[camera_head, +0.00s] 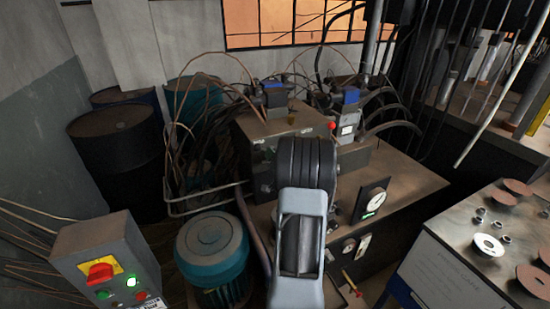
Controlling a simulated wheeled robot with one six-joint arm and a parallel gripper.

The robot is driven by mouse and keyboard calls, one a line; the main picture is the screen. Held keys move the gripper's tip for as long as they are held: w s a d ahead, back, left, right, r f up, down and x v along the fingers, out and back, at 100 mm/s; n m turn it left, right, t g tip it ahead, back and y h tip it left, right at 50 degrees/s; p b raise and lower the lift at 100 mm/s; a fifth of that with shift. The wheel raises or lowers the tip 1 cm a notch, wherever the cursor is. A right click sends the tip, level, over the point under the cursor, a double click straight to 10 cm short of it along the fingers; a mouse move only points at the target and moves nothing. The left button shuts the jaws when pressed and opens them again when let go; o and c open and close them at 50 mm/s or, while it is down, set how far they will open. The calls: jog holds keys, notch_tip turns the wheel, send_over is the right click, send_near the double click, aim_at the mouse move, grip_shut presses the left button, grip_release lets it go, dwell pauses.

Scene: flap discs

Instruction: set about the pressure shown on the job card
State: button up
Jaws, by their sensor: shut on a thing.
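A dark square panel with a round white dial (373,199) and a small green light stands on the bench top of the power unit, right of my arm. A second round dial (348,248) sits on the unit's front face, and a small white card (363,244) is beside it. The writing on the card and the dial readings are too small to read. I cannot tell whether it is the job card. My arm rises through the lower middle and covers part of the unit. My gripper and whatever it holds are hidden behind the arm.
A control box (106,262) with a red switch and a lit green button is at lower left. A teal motor (212,252) stands beside it. Hoses and valve blocks crowd the back. A red knob (332,125) shows behind my arm. A table (455,235) with discs is at right.

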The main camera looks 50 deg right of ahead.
jog(key=shift+m, duration=0.4)
jog(key=o, duration=0.9)
jog(key=b+v, duration=0.2)
jog(key=v, duration=1.2)
jog(key=shift+w, duration=0.1)
jog(key=shift+f, duration=0.1)
